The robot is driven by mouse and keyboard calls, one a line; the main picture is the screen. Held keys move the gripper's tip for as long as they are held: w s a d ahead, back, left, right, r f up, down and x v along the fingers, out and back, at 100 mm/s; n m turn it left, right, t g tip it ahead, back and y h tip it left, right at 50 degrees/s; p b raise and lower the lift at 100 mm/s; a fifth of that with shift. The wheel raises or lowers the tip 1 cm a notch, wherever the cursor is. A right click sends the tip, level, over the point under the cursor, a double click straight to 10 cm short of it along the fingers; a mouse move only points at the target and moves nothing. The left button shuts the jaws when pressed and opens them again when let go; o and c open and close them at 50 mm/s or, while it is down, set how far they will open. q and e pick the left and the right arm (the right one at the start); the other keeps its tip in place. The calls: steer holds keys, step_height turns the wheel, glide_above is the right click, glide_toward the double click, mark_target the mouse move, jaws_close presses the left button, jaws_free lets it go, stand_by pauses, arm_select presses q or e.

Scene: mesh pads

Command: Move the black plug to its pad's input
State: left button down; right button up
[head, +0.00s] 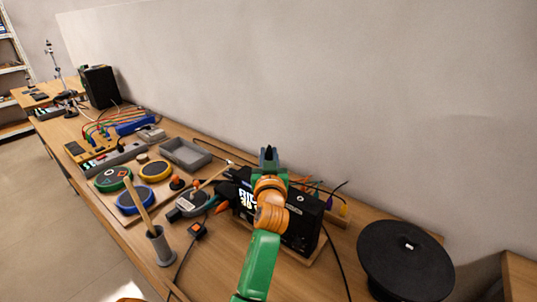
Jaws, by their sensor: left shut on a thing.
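My left gripper (268,155) is raised in front of the black box with white lettering, at the picture's middle. It is shut on a small dark thing that looks like the black plug, mostly hidden between the fingers. Three round mesh pads lie together on a wooden board to the left: a green-rimmed pad (113,179), a yellow-rimmed pad (155,171) and a blue-rimmed pad (134,201). The gripper is well to the right of them, apart from all three. The pads' inputs are too small to make out. My right gripper is not in view.
A grey tray (186,153) sits behind the pads. A grey cup (159,246) with wooden sticks stands at the front edge. The black box (303,222) is behind my arm. A large black disc (405,262) is at right. Loose cables cross the table's front.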

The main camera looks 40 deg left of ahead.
arm_select(q)
step_height(320, 180, down, 2)
steer(key=shift+s+d+f+b, duration=0.1)
steer(key=shift+b, duration=0.5)
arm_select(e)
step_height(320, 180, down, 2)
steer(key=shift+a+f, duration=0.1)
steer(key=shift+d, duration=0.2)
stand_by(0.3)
arm_select(q)
steer(key=shift+f+b, duration=1.85)
steer(key=shift+f, duration=0.3)
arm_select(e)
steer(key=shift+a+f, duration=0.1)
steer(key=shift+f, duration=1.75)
arm_select(q)
steer(key=c, duration=0.7)
jaws_free()
steer(key=shift+r, duration=0.1)
steer(key=shift+o, duration=0.2)
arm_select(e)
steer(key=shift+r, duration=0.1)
